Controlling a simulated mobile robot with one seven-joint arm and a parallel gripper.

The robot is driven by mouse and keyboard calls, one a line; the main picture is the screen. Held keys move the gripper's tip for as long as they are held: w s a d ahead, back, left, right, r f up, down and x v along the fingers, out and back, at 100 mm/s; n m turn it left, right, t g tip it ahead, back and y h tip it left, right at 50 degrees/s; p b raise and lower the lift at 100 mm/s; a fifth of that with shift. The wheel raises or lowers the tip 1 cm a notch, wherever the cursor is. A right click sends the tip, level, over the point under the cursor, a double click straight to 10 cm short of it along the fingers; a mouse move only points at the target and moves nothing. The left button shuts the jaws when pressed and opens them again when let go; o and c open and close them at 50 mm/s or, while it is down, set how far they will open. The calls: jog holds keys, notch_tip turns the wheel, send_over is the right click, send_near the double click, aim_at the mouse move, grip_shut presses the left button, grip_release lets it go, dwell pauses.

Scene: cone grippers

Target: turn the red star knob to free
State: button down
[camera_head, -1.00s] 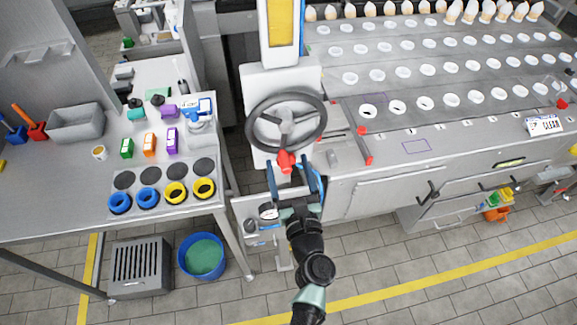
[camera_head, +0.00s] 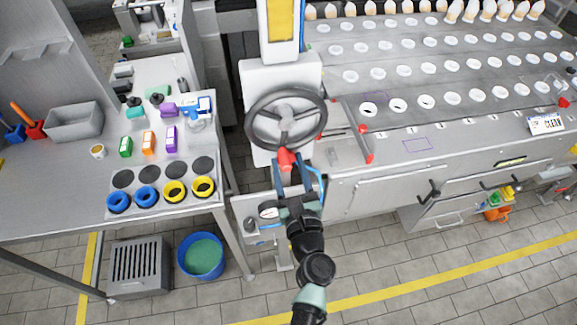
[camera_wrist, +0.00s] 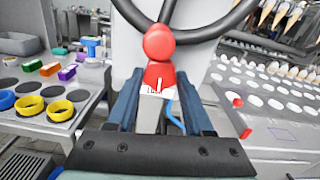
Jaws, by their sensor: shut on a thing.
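The red knob (camera_head: 286,160) sits at the lower rim of the dark handwheel (camera_head: 262,132), on the front of the white machine column. In the wrist view it shows as a round red top (camera_wrist: 159,42) over a red body (camera_wrist: 158,74) with a small white label below; a star shape cannot be made out. My gripper (camera_head: 291,173) reaches up from below and is shut on the red body, with one blue-grey finger on each side. The finger contact is partly hidden. The label is too small to read.
Right of the wheel, a lever with red ends (camera_head: 367,145) stands by the long plate of round holes. A thin blue curved piece (camera_head: 322,182) is close to my gripper's right. A bench with cups stands left, a blue bucket (camera_head: 201,257) on the floor.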

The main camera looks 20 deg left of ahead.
jog(key=shift+f+n+b, duration=0.1)
jog(key=shift+n+b, duration=6.05)
jog(key=shift+n, duration=2.15)
jog(key=shift+c, duration=1.4)
grip_release()
jog(key=shift+r, duration=0.35)
